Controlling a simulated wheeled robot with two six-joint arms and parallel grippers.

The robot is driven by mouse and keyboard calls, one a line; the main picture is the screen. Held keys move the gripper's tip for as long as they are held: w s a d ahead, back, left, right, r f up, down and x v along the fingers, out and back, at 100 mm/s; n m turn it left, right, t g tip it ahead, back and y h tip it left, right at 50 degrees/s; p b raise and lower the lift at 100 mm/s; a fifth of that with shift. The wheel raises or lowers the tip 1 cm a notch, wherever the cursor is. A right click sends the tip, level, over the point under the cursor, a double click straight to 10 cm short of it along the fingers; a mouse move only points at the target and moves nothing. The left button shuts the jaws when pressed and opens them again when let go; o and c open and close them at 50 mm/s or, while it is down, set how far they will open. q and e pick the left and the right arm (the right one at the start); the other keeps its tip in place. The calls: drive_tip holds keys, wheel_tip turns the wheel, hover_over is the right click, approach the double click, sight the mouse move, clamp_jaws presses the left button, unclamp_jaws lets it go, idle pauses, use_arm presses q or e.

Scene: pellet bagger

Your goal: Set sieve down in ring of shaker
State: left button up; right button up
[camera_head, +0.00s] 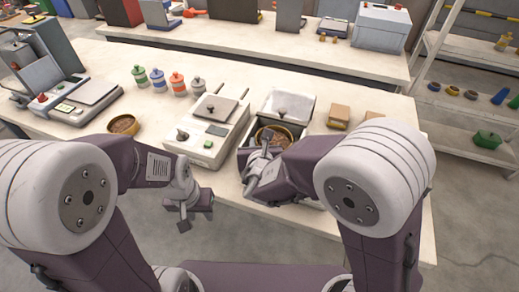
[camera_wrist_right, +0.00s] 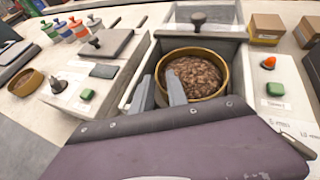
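The sieve (camera_wrist_right: 160,72) is a round brass-coloured pan with brown pellets in it. It appears inside the open well of the shaker (camera_wrist_right: 232,62), a grey box with a raised lid; its seating on the ring is hidden. The sieve also shows in the head view (camera_head: 290,129), partly behind my right gripper (camera_head: 258,160). In the wrist view my right gripper's fingers (camera_wrist_right: 162,84) stand apart on either side of the sieve's near-left wall, one outside and one inside. Whether they press on it is unclear. My left gripper (camera_head: 195,215) hangs open and empty before the table's front edge.
A pale device with a flat lid (camera_head: 215,108) stands left of the shaker. A brown-filled bowl (camera_head: 124,125) lies further left, with several small bottles (camera_head: 177,84) behind. Cardboard boxes (camera_head: 339,116) stand to the right. A scale (camera_head: 85,97) is at the far left.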

drive_tip(key=p+v, duration=0.1)
drive_tip(key=v, duration=0.7)
drive_tip(key=shift+s, duration=0.2)
drive_tip(key=shift+r, duration=0.15)
